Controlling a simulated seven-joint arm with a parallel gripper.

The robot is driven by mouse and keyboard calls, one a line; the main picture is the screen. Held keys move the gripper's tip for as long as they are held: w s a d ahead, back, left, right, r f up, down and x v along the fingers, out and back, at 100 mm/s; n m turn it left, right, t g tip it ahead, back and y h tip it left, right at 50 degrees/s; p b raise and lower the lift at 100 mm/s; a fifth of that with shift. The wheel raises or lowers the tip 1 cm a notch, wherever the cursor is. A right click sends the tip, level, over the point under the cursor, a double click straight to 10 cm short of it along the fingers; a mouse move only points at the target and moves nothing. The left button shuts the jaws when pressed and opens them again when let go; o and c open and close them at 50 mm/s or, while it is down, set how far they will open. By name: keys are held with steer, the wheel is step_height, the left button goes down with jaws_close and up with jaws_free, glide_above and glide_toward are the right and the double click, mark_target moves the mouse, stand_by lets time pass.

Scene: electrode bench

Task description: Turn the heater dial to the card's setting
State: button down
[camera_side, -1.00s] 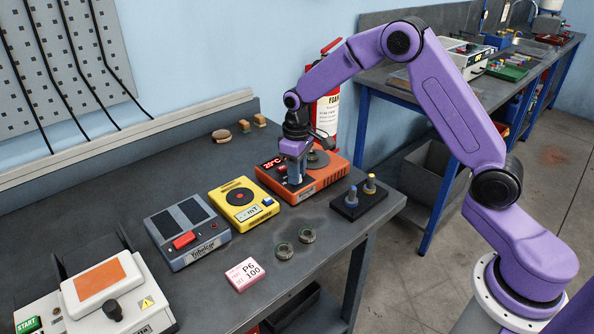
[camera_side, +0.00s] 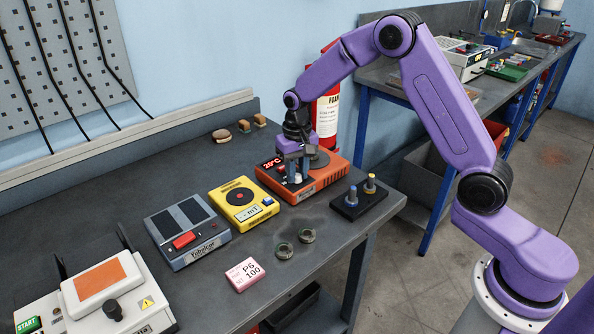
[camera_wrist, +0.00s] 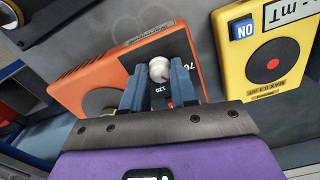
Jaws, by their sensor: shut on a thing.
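The orange heater (camera_side: 322,182) stands on the bench near its right end, with a red display (camera_side: 273,164) that seems to read 20°C and a round dark plate on top. My gripper (camera_side: 298,178) points down at the heater's front. In the wrist view my gripper (camera_wrist: 160,76) has its two blue fingers shut on the silver dial (camera_wrist: 159,67), one on each side. Marks 70 and 120 show beside the dial; a red pointer line shows near 120, partly hidden by the fingers. The pink-edged card (camera_side: 245,273) lies flat on the bench and reads P6 100.
A yellow device (camera_side: 238,204) and a grey device with a red button (camera_side: 187,235) stand left of the heater. A black block with two pegs (camera_side: 356,200) stands close on its right. Two small rings (camera_side: 284,250) lie in front. A red extinguisher (camera_side: 327,115) is behind.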

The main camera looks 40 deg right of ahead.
mark_target(297, 175)
steer(key=shift+m, duration=0.8)
steer(key=shift+r, duration=0.1)
steer(key=c, duration=0.9)
jaws_free()
step_height(297, 175, up, 17)
steer(key=shift+r, duration=0.2)
